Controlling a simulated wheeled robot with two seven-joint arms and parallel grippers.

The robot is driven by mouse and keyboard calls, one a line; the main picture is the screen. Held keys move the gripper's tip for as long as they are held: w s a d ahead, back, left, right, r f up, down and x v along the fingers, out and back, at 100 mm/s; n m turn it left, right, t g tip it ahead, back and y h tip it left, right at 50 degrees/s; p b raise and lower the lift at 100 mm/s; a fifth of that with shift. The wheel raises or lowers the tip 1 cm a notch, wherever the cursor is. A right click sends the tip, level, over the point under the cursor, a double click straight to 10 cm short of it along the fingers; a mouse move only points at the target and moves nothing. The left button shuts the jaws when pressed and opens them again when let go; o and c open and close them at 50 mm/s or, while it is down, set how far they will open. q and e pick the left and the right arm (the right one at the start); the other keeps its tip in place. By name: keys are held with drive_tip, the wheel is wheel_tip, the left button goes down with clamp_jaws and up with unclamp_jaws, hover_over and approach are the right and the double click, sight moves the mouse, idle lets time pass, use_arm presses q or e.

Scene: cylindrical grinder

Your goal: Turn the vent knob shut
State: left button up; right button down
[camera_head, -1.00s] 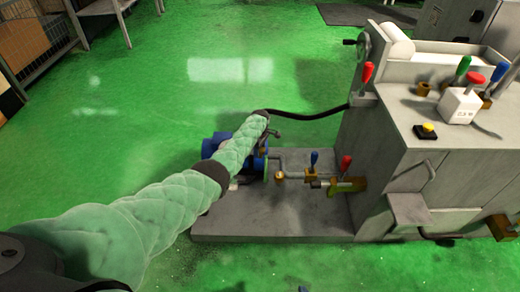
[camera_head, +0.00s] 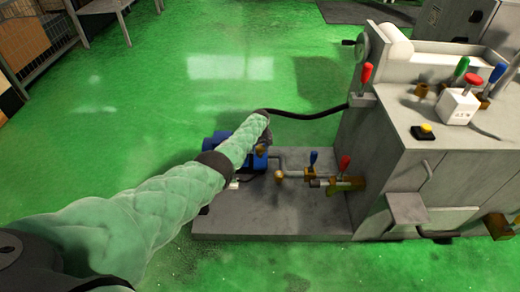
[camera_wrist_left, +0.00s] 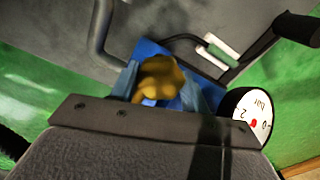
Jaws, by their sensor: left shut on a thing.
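The vent knob (camera_wrist_left: 158,80) is a lobed brass-yellow knob in the middle of the left wrist view, in front of a blue housing (camera_wrist_left: 150,50). My left gripper (camera_wrist_left: 160,97) is shut on it; its dark plate hides the knob's lower part, and the fingertips are hard to make out. In the head view my left gripper (camera_head: 264,146) is small and partly hidden by my forearm, at the blue pump unit (camera_head: 215,145). The knob cannot be told apart there. My right gripper is not in view.
A pressure gauge (camera_wrist_left: 252,115) sits close right of the gripper. Pipes and valves with a blue lever (camera_head: 314,158) and a red lever (camera_head: 345,163) stand right of the pump on a grey base plate (camera_head: 270,222). A black hose (camera_head: 310,116) runs to the grinder (camera_head: 440,150).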

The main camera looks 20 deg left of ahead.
sight(260, 148)
use_arm(q)
drive_tip(key=shift+m, duration=0.5)
drive_tip(key=o, duration=1)
drive_tip(key=shift+r, duration=0.15)
wheel_tip(260, 148, up, 6)
drive_tip(key=p, duration=0.3)
drive_tip(key=shift+r, duration=0.7)
